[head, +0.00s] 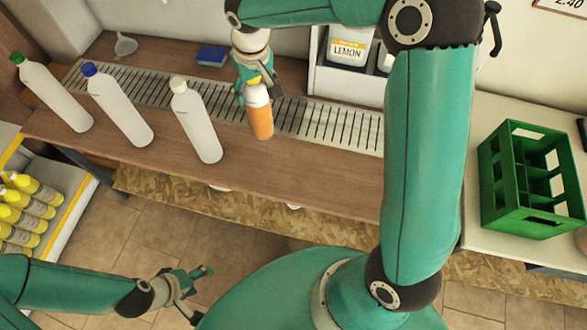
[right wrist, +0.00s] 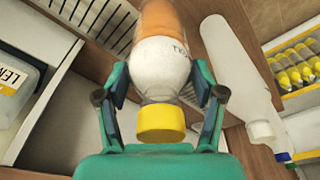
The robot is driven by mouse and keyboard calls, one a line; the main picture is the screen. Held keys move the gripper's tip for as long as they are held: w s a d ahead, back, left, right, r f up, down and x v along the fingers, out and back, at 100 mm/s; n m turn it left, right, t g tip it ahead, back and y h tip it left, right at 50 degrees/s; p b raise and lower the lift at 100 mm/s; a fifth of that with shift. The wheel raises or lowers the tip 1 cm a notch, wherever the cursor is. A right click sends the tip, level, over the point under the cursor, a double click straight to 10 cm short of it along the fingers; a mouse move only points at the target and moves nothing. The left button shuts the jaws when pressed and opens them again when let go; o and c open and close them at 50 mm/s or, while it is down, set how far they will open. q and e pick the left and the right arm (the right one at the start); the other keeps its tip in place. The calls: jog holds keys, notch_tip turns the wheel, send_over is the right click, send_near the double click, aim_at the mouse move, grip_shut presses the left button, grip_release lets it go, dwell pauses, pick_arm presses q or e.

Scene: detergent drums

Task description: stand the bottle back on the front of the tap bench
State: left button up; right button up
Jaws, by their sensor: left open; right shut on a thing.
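The bottle (head: 261,122), with an orange lower part, white upper part and yellow cap, is in my right gripper (head: 256,86). In the right wrist view the bottle (right wrist: 165,65) sits between the two fingers of the right gripper (right wrist: 164,95), cap towards the palm. In the head view its base is over the wooden tap bench (head: 290,155), at the front edge of the slotted drain grate (head: 345,126). I cannot tell if it touches the bench. My left gripper (head: 190,284) is open and empty, low in front of the bench.
Three white bottles with green (head: 54,95), blue (head: 120,105) and white (head: 196,121) caps stand left on the bench. A blue sponge (head: 211,56) and funnel (head: 124,45) lie behind. A green crate (head: 530,180) stands right. The bench front right of the white-capped bottle is clear.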

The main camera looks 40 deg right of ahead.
jog(key=s+d+r+b, duration=0.5)
jog(key=s+r+b, duration=0.2)
jog(key=s, duration=0.2)
notch_tip(320, 180, down, 19)
jog(key=b, duration=0.1)
jog(key=shift+w+r+m+b, duration=0.15)
jog(key=shift+w+m+b, duration=0.15)
jog(key=shift+b, duration=0.1)
jog(key=shift+d, duration=0.1)
jog(key=o, duration=1.5)
jog(key=shift+s, duration=0.1)
jog(key=shift+o, duration=0.2)
notch_tip(320, 180, up, 12)
jog(key=s, duration=0.1)
jog(key=shift+s+p, duration=0.35)
jog(key=shift+s, duration=0.05)
